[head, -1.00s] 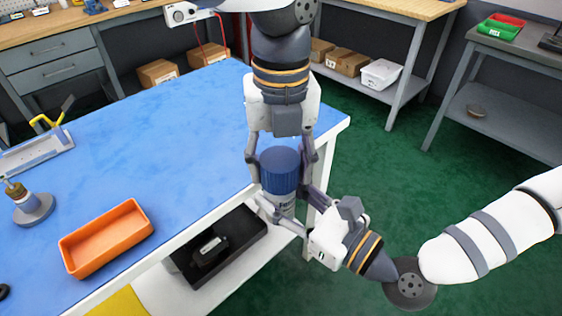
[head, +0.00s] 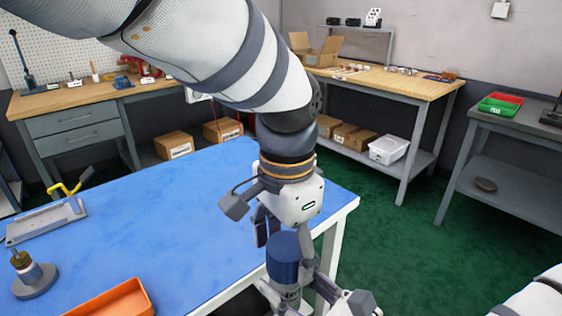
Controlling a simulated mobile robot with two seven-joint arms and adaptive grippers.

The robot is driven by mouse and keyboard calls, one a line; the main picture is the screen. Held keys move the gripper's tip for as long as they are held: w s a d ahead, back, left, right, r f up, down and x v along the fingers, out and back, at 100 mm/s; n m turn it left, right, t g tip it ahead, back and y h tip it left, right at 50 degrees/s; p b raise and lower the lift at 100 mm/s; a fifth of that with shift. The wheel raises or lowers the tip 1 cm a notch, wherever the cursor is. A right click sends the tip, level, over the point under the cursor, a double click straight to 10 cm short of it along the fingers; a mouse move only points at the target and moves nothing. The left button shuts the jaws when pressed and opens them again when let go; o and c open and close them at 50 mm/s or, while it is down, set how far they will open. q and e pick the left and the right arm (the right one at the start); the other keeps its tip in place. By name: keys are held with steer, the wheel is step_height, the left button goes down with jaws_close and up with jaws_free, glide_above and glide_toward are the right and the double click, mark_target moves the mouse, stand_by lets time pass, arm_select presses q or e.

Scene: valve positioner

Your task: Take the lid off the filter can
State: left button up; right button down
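The lower can and most of the right gripper are cut off by the bottom edge.
The blue table (head: 185,215) is clear in the middle. An orange tray (head: 115,299) lies at its front, with a round-based fitting (head: 35,280) and a grey fixture with a yellow handle (head: 45,222) at left. Green floor lies to the right.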

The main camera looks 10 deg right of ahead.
arm_select(q)
steer(key=shift+s, duration=0.15)
step_height(320, 180, up, 4)
steer(key=shift+r, duration=0.25)
steer(key=shift+c, duration=0.2)
steer(key=m, duration=0.2)
steer(key=s+m, duration=0.1)
steer(key=m, duration=0.2)
steer(key=s+m+g, duration=0.1)
steer(key=m, duration=0.1)
steer(key=shift+d+r, duration=0.25)
steer(key=shift+d, duration=0.15)
steer(key=shift+c, duration=0.2)
steer(key=m, duration=0.3)
steer(key=w+r+m, duration=0.1)
steer(key=m, duration=0.2)
steer(key=r+m, duration=0.1)
steer(key=m, duration=0.1)
steer(key=shift+w+a+r+m+t, duration=0.2)
steer(key=shift+r+m+t, duration=0.1)
steer(key=shift+m, duration=0.1)
steer(key=shift+w+f+m, duration=0.1)
steer(key=shift+m, duration=0.3)
step_height(320, 180, down, 8)
steer(key=shift+r, duration=0.2)
steer(key=shift+c, duration=0.2)
